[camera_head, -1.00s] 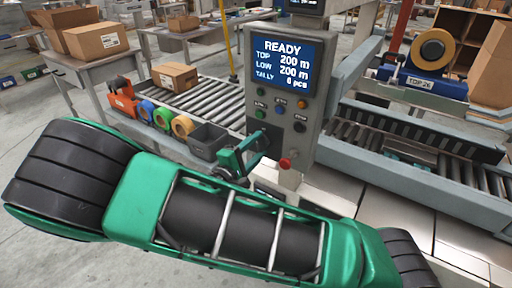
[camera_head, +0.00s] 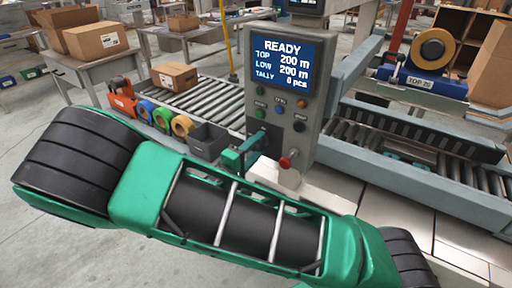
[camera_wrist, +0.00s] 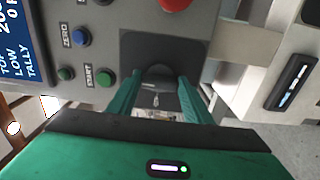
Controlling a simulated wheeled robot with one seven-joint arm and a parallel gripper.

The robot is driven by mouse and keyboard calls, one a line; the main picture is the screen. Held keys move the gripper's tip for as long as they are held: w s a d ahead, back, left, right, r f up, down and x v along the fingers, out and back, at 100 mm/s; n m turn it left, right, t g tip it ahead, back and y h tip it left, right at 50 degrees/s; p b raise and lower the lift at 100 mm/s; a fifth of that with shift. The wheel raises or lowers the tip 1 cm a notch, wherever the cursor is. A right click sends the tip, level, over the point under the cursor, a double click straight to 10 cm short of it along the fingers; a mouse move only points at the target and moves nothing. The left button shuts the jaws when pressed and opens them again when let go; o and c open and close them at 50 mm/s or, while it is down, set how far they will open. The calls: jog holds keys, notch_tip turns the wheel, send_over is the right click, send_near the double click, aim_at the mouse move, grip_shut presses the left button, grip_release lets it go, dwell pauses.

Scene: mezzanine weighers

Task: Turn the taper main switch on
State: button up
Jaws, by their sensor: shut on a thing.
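The taper's grey control panel (camera_head: 310,130) stands upright beside the conveyor, with a lit screen (camera_head: 282,67) reading READY. The main switch (camera_wrist: 157,72) is a dark round knob on a dark plate (camera_wrist: 130,45) in the wrist view. My gripper (camera_wrist: 157,82) has its two green fingers on either side of the knob, shut on it. In the head view my gripper (camera_head: 258,143) reaches the lower left of the panel, and its fingers and my arm largely hide the knob. The knob's pointer angle is hard to read.
A red mushroom button (camera_head: 288,160) sits close to the right of my gripper. Green, blue, orange and black buttons (camera_head: 280,111) lie just above. A grey bin (camera_head: 208,141) and tape rolls (camera_head: 182,124) stand to the left. The tape head (camera_head: 425,75) is at right.

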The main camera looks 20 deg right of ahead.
jog(key=o, duration=1.1)
jog(key=shift+f, duration=0.1)
jog(key=shift+c, duration=0.2)
jog(key=v, duration=1)
jog(key=shift+s+a, duration=0.15)
jog(key=shift+a, duration=0.2)
